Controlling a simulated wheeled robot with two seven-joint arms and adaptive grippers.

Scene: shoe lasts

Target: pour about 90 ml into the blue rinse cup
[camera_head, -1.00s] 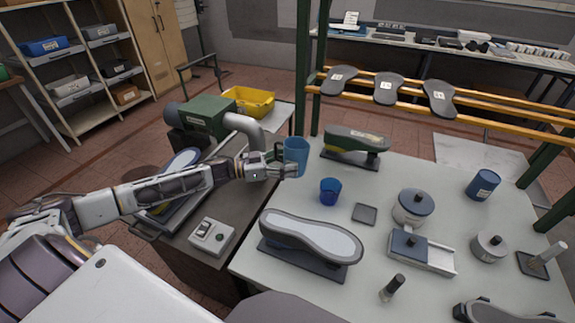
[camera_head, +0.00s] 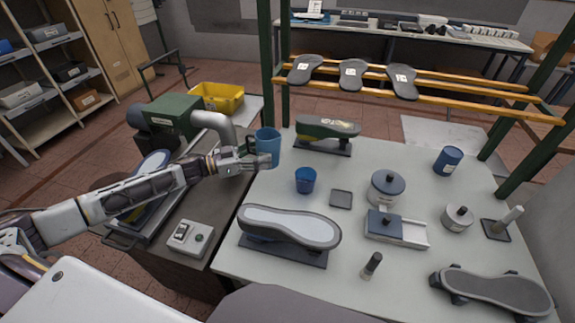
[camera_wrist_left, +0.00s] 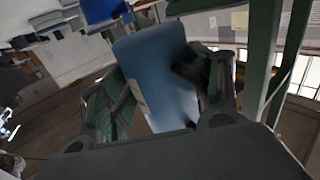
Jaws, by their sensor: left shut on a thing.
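The blue rinse cup (camera_head: 305,181), small and dark blue, stands upright on the grey table. In the left wrist view the blue vessel (camera_wrist_left: 158,75) sits between the two fingers of my left gripper (camera_wrist_left: 165,92). The vessel looks upright or nearly so in the head view; its contents are hidden, and I cannot tell whether its base touches the table. My right gripper does not show.
A dark square coaster (camera_head: 341,199) lies right of the cup. A lidded pot (camera_head: 387,188) and a blue canister (camera_head: 448,160) stand farther right.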

